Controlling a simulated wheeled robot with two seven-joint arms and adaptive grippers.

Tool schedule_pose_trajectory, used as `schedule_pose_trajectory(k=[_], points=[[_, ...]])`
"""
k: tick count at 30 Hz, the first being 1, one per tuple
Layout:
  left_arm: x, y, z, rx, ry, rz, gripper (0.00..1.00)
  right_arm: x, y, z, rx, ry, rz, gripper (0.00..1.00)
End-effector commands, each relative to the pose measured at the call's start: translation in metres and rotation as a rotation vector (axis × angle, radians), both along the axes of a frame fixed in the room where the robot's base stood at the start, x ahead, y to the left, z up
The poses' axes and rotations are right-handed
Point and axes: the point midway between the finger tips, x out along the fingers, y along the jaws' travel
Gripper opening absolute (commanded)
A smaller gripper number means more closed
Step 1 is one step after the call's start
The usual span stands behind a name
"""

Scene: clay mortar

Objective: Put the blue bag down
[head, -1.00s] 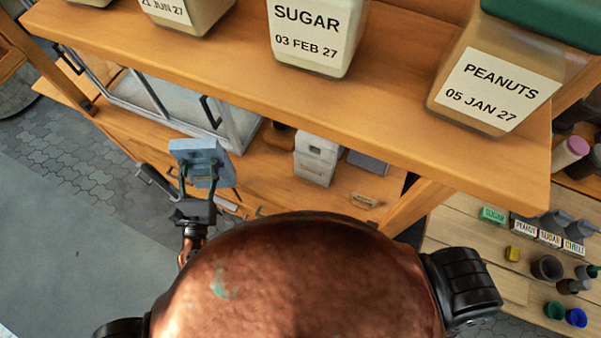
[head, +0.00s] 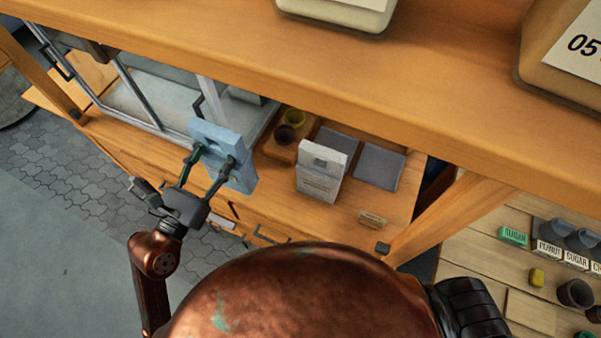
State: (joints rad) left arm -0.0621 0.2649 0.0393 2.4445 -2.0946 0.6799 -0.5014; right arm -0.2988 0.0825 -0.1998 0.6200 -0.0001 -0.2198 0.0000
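The blue bag (head: 231,143) is a pale blue block-like packet. It is tilted and held in front of the wooden counter (head: 345,214), left of the white bag. My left gripper (head: 210,163) has its two dark fingers closed on the bag's near part. The fingers are apart with the bag between them. The bag's underside is hidden, and I cannot tell whether it touches the counter or the glass case behind it. My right gripper is not in view.
A white bag (head: 320,172) stands on the counter beside grey-blue square mats (head: 379,168). A glass case (head: 135,105) is at left. Small cups (head: 287,134) sit in a wooden holder. A thick shelf (head: 330,85) overhangs.

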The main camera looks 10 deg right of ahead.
Motion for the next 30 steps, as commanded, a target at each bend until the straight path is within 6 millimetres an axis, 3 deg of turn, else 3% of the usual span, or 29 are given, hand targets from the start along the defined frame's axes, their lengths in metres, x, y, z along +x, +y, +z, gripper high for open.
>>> schedule_pose_trajectory(k=[15, 21, 30], points=[[0.046, -0.077, -0.043, -0.003, 0.001, -0.001, 0.23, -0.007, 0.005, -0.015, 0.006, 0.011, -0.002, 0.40], [0.058, -0.098, -0.075, -0.001, 0.001, -0.001, 0.23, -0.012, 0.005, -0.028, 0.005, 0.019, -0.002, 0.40], [0.066, -0.111, -0.091, -0.002, -0.002, 0.001, 0.23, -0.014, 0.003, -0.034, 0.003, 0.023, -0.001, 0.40]])
